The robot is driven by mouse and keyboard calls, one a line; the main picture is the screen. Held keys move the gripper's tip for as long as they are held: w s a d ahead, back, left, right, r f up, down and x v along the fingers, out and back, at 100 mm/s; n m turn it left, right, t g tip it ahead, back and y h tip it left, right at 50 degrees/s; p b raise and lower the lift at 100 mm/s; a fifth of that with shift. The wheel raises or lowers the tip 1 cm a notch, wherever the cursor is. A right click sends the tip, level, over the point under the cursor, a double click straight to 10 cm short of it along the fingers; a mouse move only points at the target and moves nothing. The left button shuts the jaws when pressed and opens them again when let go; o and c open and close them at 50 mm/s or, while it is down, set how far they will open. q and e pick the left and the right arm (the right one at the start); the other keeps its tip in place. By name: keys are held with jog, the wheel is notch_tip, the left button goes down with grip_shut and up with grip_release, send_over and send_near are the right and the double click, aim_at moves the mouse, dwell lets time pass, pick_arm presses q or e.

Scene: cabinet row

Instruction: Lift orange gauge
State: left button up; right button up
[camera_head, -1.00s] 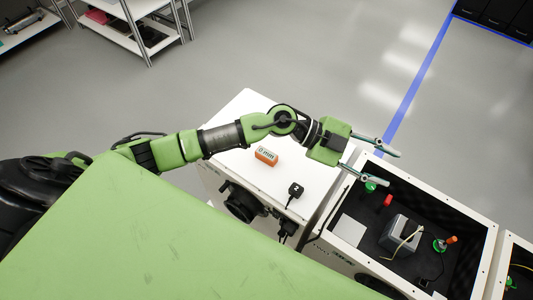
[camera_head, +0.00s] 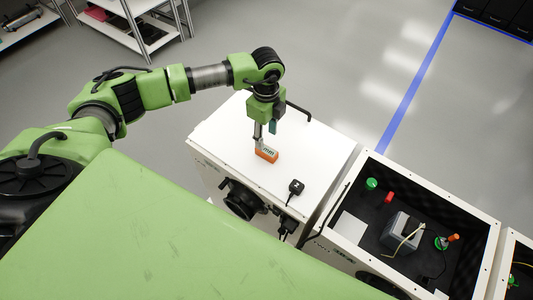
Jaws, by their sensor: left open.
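The orange gauge (camera_head: 268,157), a small block with a pale marked face, lies on the white cabinet top. My left gripper (camera_head: 265,135) points down just behind and above it, with its jaws open. One finger comes down close to the gauge's upper left end and overlaps it in the picture. The other finger shows higher and to the right. I cannot tell whether the near finger touches the gauge. My right gripper is not in view.
A small black device (camera_head: 296,187) with a cable sits on the cabinet top (camera_head: 228,135), right of the gauge. An open black-lined box (camera_head: 478,205) at right holds a grey block (camera_head: 402,232) and red and green parts. A dark handle (camera_head: 298,111) stands at the top's far edge.

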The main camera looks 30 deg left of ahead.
aim_at(267, 150)
pick_arm(q)
notch_tip(267, 150, down, 7)
jog(key=b, duration=0.4)
jog(key=shift+f+b, duration=0.15)
jog(key=shift+b, duration=0.15)
grip_shut()
notch_tip(267, 150, up, 8)
jog(key=p, duration=0.6)
jog(key=shift+r, duration=0.2)
jog(key=shift+f, duration=0.15)
